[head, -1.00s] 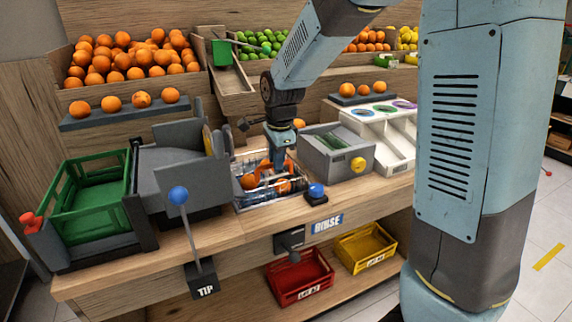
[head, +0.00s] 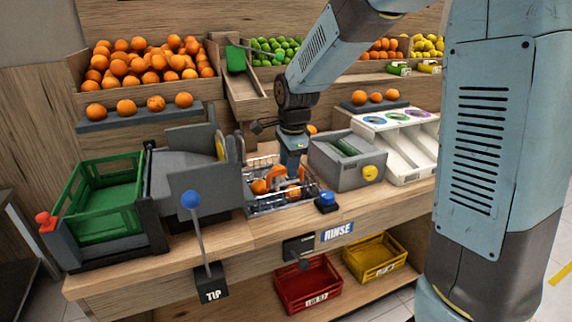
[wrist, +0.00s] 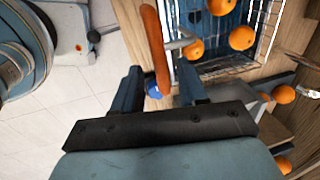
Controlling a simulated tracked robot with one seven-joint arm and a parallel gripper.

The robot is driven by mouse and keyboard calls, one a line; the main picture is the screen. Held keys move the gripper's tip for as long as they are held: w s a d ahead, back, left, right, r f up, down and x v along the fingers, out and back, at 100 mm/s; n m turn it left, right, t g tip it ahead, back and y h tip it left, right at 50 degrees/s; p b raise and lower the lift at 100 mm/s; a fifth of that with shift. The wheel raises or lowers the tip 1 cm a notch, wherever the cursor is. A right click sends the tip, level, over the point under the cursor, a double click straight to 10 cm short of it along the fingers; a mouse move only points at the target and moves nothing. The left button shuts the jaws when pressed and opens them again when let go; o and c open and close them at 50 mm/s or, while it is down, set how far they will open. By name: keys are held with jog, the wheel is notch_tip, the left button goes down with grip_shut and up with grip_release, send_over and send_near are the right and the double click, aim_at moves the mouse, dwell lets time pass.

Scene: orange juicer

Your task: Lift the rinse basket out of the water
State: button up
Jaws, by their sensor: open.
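The rinse basket (head: 256,202) is a wire basket with several oranges in it, set in the counter in the head view. Its wire side (wrist: 266,30) also shows at the upper right of the wrist view. An orange bar, which looks like its handle (wrist: 155,45), runs up between my fingers in the wrist view. My gripper (wrist: 160,72) is open, with one finger on each side of the bar and no clear contact. In the head view my gripper (head: 292,168) points down over the basket and hides part of it.
A blue button (head: 327,197) stands right of the basket, before a grey box (head: 345,172) with a yellow knob. A grey machine and a blue-knobbed lever (head: 191,200) stand left. A rinse label (head: 338,231) is on the counter front. Red and yellow crates sit below.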

notch_tip(320, 180, up, 13)
jog(key=s, duration=0.2)
jog(key=shift+s+d, duration=0.25)
jog(key=shift+d, duration=0.1)
jog(key=s+d+n+t, duration=0.1)
jog(key=s+d+n, duration=0.6)
jog(key=s, duration=0.4)
jog(key=s+d+n+t, duration=0.2)
jog(key=s+d+n, duration=0.5)
jog(key=s+d, duration=0.2)
jog(key=shift+s+d+t+h, duration=0.2)
jog(key=shift+s+t+h, duration=0.15)
jog(key=shift+s, duration=0.7)
jog(key=shift+f, duration=0.1)
